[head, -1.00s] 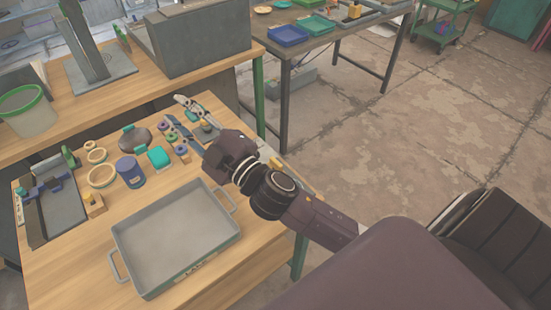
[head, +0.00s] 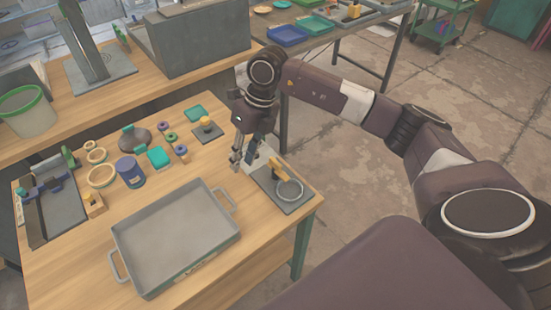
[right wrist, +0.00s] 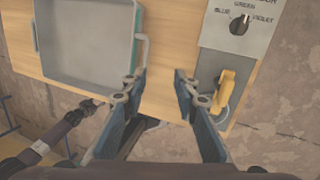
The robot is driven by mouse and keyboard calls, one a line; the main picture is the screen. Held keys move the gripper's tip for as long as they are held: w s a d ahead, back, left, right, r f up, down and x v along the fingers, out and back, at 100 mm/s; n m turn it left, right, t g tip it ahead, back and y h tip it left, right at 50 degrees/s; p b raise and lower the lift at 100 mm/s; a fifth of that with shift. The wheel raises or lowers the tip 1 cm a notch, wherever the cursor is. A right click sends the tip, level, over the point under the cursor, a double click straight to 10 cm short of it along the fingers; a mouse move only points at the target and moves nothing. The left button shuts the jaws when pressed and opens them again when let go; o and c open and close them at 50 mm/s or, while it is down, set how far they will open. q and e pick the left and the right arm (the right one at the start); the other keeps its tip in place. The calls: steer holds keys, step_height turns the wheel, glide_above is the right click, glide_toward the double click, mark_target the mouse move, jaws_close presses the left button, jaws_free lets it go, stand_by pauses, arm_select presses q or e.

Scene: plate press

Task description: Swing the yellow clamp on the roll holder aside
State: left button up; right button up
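The yellow clamp (head: 277,168) lies across the roll holder, a grey plate (head: 299,206) with a pale ring (head: 290,191), at the table's right corner. In the right wrist view the clamp (right wrist: 227,88) stands at the right, beside a finger. My right gripper (head: 242,160) is above the table just left of the holder, fingers pointing down. In the right wrist view its fingers (right wrist: 157,80) are apart with nothing between them. The finger partly hides the holder there. My left gripper (right wrist: 88,107) seems to show small at the lower left; its fingers are unclear.
A labelled dial panel (right wrist: 238,30) adjoins the holder. A large grey tray (head: 232,238) sits to the left. A blue jar (head: 131,172), a teal block (head: 158,157) and a yellow knob on a dark plate (head: 206,122) stand behind. Bare tabletop lies between tray and holder.

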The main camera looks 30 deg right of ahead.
mark_target(276, 161)
steer(key=d+h, duration=0.1)
steer(key=d, duration=0.2)
steer(key=d+r+h, duration=0.1)
steer(key=d, duration=0.2)
steer(key=d+m+h, duration=0.1)
steer(key=d, duration=0.2)
steer(key=shift+s+d+r+g, duration=0.25)
steer(key=shift+r+g, duration=0.05)
steer(key=shift+g, duration=0.1)
steer(key=shift+d+f, duration=0.15)
steer(key=shift+f, duration=0.05)
step_height(276, 161, down, 6)
steer(key=shift+f+p, duration=0.1)
steer(key=shift+p, duration=0.85)
steer(key=shift+f, duration=0.6)
jaws_close()
